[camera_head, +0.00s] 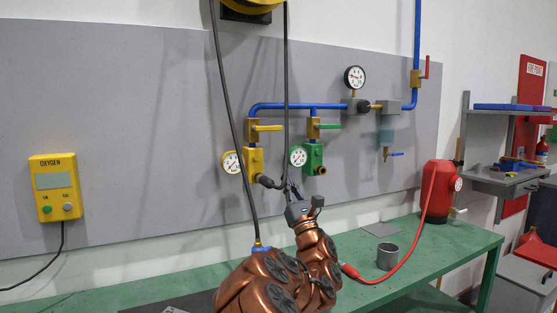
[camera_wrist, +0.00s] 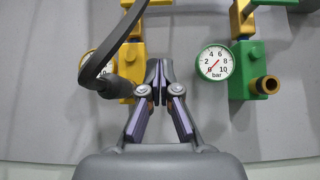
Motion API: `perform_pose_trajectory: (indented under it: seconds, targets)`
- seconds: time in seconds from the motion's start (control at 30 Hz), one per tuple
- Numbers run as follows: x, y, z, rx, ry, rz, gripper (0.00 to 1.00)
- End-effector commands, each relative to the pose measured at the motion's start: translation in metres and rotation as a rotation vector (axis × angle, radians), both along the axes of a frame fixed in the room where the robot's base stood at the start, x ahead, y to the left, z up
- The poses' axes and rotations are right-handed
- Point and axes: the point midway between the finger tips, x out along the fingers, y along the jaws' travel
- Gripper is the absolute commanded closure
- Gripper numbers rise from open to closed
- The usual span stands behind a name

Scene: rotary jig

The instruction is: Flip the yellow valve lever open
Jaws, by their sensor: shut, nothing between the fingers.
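The yellow valve lever (camera_head: 267,128) sticks out to the right, level, from its brass valve body (camera_head: 253,130) on the blue pipe. Below it is a yellow block (camera_head: 256,160) with a white gauge (camera_head: 231,162). My gripper (camera_head: 289,187) is shut and empty, below and to the right of the yellow lever and apart from it. In the wrist view, my gripper (camera_wrist: 159,68) points up between the yellow block (camera_wrist: 112,86) and the green block (camera_wrist: 254,82).
A green lever (camera_head: 328,126) sits right of the yellow one, above a green gauge (camera_head: 297,156). A dark hose (camera_head: 221,80) hangs in front of the panel and crosses near the yellow block. A red tank (camera_head: 437,188) and grey cup (camera_head: 387,257) stand on the green bench (camera_head: 455,240).

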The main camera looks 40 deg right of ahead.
Motion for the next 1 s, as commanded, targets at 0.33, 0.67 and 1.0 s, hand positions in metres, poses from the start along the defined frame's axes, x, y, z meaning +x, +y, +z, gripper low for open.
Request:
perform_pose_trajectory:
  seconds: [0.33, 0.67, 1.0]
  targets:
    - [0.023, -0.009, 0.027, -0.001, -0.003, 0.001, 1.00]
    - [0.048, -0.016, 0.055, -0.004, -0.004, 0.004, 1.00]
    - [0.064, -0.022, 0.088, -0.004, -0.003, 0.000, 1.00]
